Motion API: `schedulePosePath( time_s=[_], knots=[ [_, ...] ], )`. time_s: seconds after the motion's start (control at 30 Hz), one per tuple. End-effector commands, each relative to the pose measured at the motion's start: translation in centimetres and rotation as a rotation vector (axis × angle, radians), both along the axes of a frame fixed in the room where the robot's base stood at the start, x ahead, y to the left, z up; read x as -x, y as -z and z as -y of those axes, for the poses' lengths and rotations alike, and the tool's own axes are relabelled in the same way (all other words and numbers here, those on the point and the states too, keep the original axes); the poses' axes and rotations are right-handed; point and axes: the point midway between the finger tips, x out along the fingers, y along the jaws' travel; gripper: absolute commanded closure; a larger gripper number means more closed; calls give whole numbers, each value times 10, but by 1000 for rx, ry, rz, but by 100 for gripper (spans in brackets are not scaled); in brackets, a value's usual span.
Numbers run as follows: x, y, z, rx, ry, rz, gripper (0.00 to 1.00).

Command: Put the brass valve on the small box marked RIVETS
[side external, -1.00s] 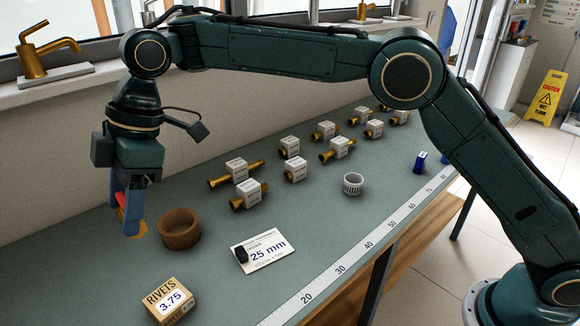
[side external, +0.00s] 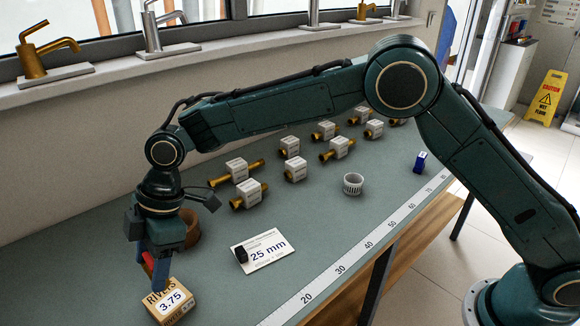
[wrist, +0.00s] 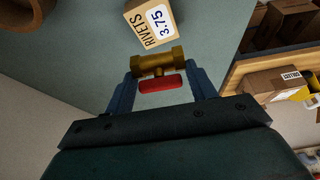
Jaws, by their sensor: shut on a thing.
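The brass valve (wrist: 158,62) with its red handle (wrist: 161,84) is held between the blue fingers of my gripper (wrist: 160,78). In the side view my gripper (side external: 153,270) hangs low at the left, and the red handle (side external: 148,262) shows between its fingers; the brass body is mostly hidden there. The small RIVETS box (side external: 170,303), tan with a white 3.75 label, sits on the bench. It also shows in the wrist view (wrist: 150,22), just beyond the valve. The side view shows the fingers overlapping the box's back edge; I cannot tell whether the valve touches it.
A brown round bowl (side external: 191,228) stands behind my gripper. A 25 mm card (side external: 265,252) with a small black piece lies to the right of the box. Several tagged brass fittings (side external: 249,195) and a white slotted cup (side external: 353,184) are further back. A ruler strip (side external: 340,270) runs along the bench's front edge.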

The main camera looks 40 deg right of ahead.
Motion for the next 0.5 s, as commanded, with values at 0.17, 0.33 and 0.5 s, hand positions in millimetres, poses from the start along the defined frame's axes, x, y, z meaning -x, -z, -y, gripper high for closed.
schedulePosePath(
  time_s=[0.17, 0.33, 0.5],
  knots=[
    [0, 1, 0, -1, -1, 1, 71],
    [0, 11, 0, 0, -2, -1, 71],
    [0, 34, 0, 1, -1, -2, 71]
  ],
)
